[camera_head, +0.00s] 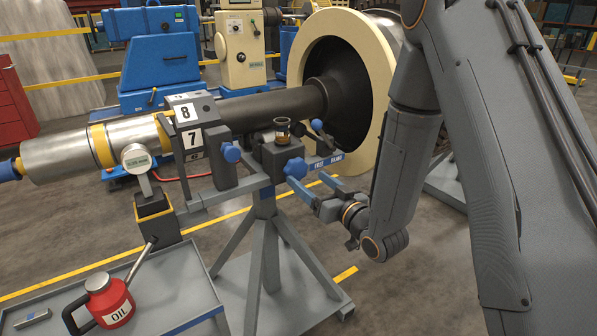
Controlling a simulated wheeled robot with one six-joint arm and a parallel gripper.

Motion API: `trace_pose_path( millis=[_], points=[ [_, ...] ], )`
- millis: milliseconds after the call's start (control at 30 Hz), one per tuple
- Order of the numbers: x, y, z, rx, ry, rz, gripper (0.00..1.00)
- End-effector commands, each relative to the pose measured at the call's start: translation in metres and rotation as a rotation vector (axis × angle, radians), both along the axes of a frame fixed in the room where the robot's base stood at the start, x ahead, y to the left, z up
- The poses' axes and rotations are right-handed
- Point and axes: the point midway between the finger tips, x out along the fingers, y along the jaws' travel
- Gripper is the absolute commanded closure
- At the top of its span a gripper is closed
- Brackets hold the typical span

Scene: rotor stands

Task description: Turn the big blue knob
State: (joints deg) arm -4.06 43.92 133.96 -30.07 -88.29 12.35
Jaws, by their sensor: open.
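The big blue knob (296,168) is a lobed knob on the front of the dark block (283,152) at the top of the grey rotor stand (264,215). My gripper (311,187) reaches in from the right, just below and right of the knob. Its two fingers are spread and point toward the knob, with nothing between them. The knob looks clear of the fingers, but the exact gap in depth cannot be told.
Smaller blue knobs sit left (231,153) and behind right (317,125). A glass oil cup (282,130) stands on the block. The rotor shaft (260,107) and large cream-rimmed disc (372,110) lie behind. A red oil can (108,300) stands on a grey cart (185,290).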

Motion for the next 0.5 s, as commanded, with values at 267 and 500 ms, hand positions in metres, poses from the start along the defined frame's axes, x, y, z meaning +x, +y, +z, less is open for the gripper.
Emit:
trace_pose_path(
  millis=[267,500],
  points=[
    [0.035,0.025,0.001,-0.001,-0.001,0.001,0.26],
    [0.053,0.036,0.000,-0.001,0.001,-0.002,0.26]
  ],
)
